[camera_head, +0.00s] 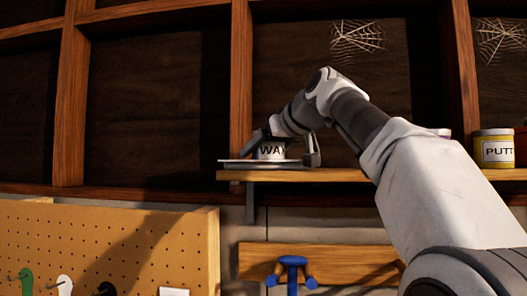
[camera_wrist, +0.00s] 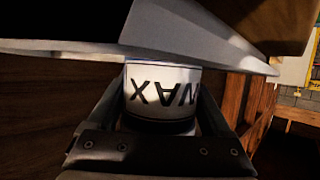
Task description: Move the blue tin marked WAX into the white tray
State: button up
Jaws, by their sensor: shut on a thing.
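The tin marked WAX (camera_head: 271,152) is between the fingers of my gripper (camera_head: 288,151), which is shut on it. The white tray (camera_head: 236,163) lies on the shelf, and the tin is at the tray, upright. In the wrist view the label on the tin (camera_wrist: 160,92) reads upside down, with the tray (camera_wrist: 190,35) across the top against the tin's end. Whether the tin rests on the tray or hangs just above it I cannot tell. My fingers hide its sides.
The wooden shelf (camera_head: 350,175) runs right to a yellow tin marked PUTT (camera_head: 494,149); my arm partly hides a purplish item (camera_head: 440,132) beside it. An upright post (camera_head: 240,80) stands behind the tray. A pegboard (camera_head: 110,235) is below left.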

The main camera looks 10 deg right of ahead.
jog(key=shift+r, duration=0.1)
jog(key=o, duration=1.4)
jog(key=b+v, duration=0.2)
jog(key=v, duration=1.5)
jog(key=shift+s+r, duration=0.2)
jog(key=shift+d, duration=0.15)
